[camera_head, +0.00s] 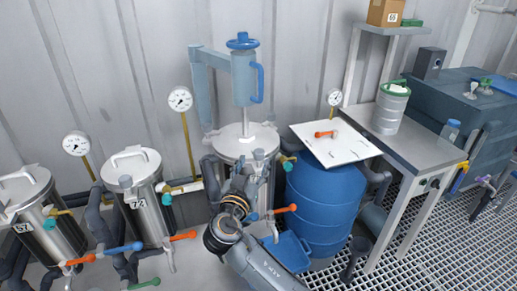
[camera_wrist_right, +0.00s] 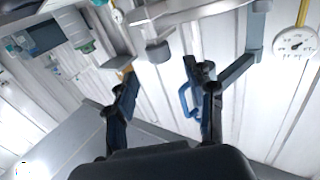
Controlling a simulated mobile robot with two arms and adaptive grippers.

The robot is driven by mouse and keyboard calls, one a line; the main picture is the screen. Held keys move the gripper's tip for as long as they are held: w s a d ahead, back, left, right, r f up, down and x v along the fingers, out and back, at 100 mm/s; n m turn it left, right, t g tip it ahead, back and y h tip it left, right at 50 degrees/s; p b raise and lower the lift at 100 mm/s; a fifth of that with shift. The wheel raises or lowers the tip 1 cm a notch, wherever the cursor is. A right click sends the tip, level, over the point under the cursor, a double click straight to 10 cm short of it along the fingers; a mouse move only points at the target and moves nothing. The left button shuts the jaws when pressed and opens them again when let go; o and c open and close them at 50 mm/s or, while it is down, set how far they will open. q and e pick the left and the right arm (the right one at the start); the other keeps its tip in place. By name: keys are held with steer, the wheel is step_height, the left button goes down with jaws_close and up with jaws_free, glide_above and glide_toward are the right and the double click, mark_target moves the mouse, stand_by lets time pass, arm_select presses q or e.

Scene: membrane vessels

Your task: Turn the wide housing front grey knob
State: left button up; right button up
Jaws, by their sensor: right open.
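The wide housing appears to be the steel vessel with a pale round lid (camera_head: 245,139) in the middle of the head view. My right arm covers much of its front. A small grey knob-like part (camera_head: 259,155) shows at its front right, but I cannot tell whether it is the front grey knob. My right gripper (camera_head: 225,164) is close in front of the vessel. In the right wrist view its two dark fingers (camera_wrist_right: 163,90) are apart with nothing between them. Whether they touch the vessel is hidden. My left gripper is not in view.
A blue drum (camera_head: 322,205) bearing a white board (camera_head: 335,147) stands right of the vessel. Orange-handled valves and pipes crowd the front. Two narrower steel vessels (camera_head: 149,210) stand left. A grey table (camera_head: 400,144) is at right, above open grating (camera_head: 440,245).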

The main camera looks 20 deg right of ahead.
mark_target(258, 156)
steer(key=p+x, duration=0.1)
steer(key=x, duration=0.5)
steer(key=shift+w+d, duration=0.2)
steer(key=shift+w, duration=0.15)
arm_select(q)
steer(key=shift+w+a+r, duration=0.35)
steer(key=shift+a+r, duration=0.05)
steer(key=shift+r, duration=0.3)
arm_select(e)
jaws_close()
steer(key=shift+f, duration=0.1)
